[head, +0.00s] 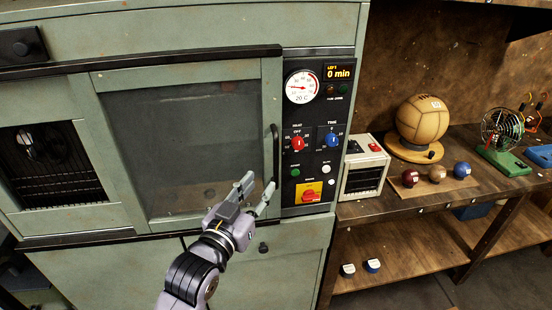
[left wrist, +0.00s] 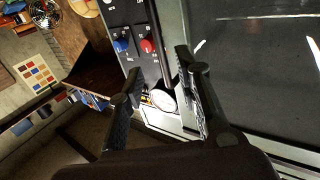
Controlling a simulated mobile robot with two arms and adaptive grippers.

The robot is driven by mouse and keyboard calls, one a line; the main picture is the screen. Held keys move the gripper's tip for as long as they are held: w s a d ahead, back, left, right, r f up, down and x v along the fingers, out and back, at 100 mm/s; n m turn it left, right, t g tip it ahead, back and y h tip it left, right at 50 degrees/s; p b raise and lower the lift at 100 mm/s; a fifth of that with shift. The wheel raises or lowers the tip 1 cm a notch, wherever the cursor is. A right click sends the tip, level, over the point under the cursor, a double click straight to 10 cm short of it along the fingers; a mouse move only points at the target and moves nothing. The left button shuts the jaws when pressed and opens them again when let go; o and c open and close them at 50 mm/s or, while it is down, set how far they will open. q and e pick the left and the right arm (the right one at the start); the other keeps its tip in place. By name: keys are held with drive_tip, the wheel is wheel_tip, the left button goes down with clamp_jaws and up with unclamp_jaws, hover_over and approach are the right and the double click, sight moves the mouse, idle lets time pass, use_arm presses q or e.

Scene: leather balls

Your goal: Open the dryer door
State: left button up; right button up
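The dryer door (head: 185,130) is a green-framed panel with a dark glass window in the head view; it looks closed. Its black vertical handle (head: 275,150) is on the door's right edge, beside the control panel. My left gripper (head: 259,182) is in front of the door's lower right corner, near the handle's lower end. Its fingers are apart. In the left wrist view, the dark handle (left wrist: 160,45) shows between the spread fingers (left wrist: 157,72) of my left gripper; I cannot tell whether they touch it. The right gripper is not in view.
The control panel (head: 313,130) has a gauge, display, knobs and a yellow-red switch.

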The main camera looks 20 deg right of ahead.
sight(275, 165)
use_arm(q)
drive_tip(key=p+x, duration=0.2)
drive_tip(key=x, duration=0.8)
drive_tip(key=shift+d, duration=0.1)
clamp_jaws()
idle(0.6)
